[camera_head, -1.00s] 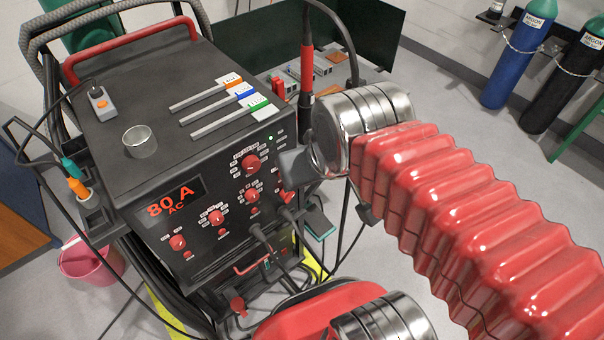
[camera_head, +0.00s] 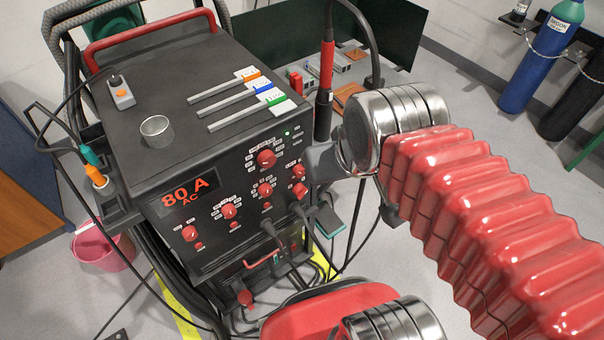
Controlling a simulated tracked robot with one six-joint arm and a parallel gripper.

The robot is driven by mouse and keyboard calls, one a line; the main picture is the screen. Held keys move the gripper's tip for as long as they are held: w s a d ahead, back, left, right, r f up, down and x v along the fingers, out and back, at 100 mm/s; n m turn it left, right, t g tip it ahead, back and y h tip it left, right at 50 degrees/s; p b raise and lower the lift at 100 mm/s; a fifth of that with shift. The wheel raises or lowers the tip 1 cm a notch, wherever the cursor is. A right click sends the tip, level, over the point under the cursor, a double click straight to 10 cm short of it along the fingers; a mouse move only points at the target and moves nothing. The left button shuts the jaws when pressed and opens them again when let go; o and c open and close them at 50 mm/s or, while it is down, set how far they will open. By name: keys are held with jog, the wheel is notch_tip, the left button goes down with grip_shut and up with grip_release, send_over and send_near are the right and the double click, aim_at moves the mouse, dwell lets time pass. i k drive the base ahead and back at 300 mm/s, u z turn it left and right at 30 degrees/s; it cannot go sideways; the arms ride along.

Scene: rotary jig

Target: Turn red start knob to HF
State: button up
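The black welding machine (camera_head: 235,262) has a front panel with several red knobs. They include an upper knob (camera_head: 266,158), a middle knob (camera_head: 265,190), two at the right edge, upper (camera_head: 299,172) and lower (camera_head: 299,190), and two lower left (camera_head: 229,211) and (camera_head: 189,233). Their labels are too small to read, so I cannot tell which is the start knob or where it points. My gripper (camera_head: 322,160) shows as a dark grey part beside the panel's right edge, close to the upper right knob in the picture. Its fingertips are not clearly visible; contact cannot be told.
The display (camera_head: 190,194) reads 80 A AC. A metal cup (camera_head: 157,131), a small remote (camera_head: 121,92) and three labelled rods (camera_head: 240,99) lie on top. Cables plug into the lower panel. A torch (camera_head: 326,75) stands behind my arm. A pink bucket (camera_head: 100,248) is at left.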

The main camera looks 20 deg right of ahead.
aim_at(298, 171)
jog(key=u, duration=0.6)
jog(key=k, duration=0.8)
jog(key=u, duration=0.95)
jog(key=k, duration=0.55)
jog(key=i, duration=0.75)
jog(key=z, duration=0.35)
